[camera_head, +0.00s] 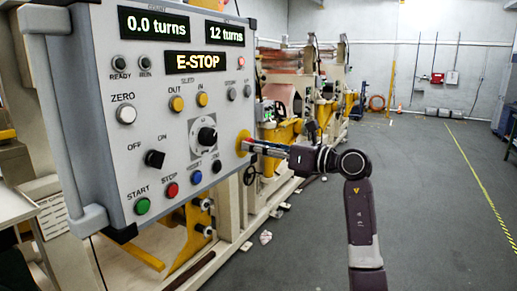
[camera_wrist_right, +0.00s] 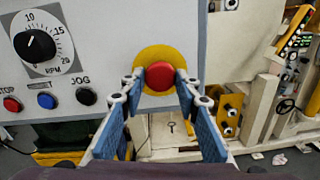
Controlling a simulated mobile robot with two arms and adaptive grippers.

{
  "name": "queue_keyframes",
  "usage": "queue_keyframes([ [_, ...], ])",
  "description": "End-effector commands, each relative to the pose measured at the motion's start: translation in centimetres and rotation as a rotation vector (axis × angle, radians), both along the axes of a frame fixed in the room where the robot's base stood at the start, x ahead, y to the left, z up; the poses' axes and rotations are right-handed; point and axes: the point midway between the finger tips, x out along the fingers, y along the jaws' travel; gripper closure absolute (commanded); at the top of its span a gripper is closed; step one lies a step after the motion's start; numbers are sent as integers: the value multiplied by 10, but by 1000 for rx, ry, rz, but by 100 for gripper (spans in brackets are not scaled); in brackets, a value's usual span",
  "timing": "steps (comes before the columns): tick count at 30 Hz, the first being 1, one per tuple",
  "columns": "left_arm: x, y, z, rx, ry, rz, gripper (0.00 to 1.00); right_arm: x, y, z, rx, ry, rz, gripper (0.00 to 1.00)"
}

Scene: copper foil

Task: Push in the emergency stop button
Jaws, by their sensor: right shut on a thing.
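The emergency stop button is a round red knob (camera_wrist_right: 160,74) on a yellow disc (camera_wrist_right: 147,57), at the lower right edge of the grey control panel (camera_head: 165,118). In the head view the yellow disc (camera_head: 242,142) shows with the knob mostly hidden by the fingers. My right gripper (camera_head: 256,147) reaches in from the right. In the right wrist view its blue-padded fingers (camera_wrist_right: 160,88) are shut on the red knob, one on each side. The panel's display (camera_head: 198,62) reads "E-STOP". My left gripper is not in view.
Close left of the stop button are the RPM dial (camera_head: 207,137) and the jog, reset, red stop and green start (camera_head: 142,206) buttons. Cream machine frames stand below and behind the panel. The grey floor (camera_head: 430,190) at right is clear.

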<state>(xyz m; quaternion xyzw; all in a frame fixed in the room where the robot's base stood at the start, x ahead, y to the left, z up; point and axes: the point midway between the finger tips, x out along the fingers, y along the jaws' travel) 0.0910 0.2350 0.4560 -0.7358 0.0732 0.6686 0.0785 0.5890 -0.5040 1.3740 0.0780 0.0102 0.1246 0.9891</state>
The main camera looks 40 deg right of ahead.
Motion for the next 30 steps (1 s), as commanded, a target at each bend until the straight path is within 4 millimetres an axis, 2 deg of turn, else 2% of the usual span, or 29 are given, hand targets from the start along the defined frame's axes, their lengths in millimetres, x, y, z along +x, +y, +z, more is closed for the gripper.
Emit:
queue_keyframes([
  [1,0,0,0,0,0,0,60,0,-1,3,2,-6,-3,69],
  [6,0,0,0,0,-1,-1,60,0,-1,2,1,-5,-2,53],
  [14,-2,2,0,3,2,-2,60,-1,-1,1,1,-3,-1,53],
  [17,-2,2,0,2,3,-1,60,-7,-3,1,1,-2,-3,53],
  [20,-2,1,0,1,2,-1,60,-20,-6,0,0,0,-4,53],
  [30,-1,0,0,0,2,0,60,-87,-23,0,-1,-1,-3,53],
])
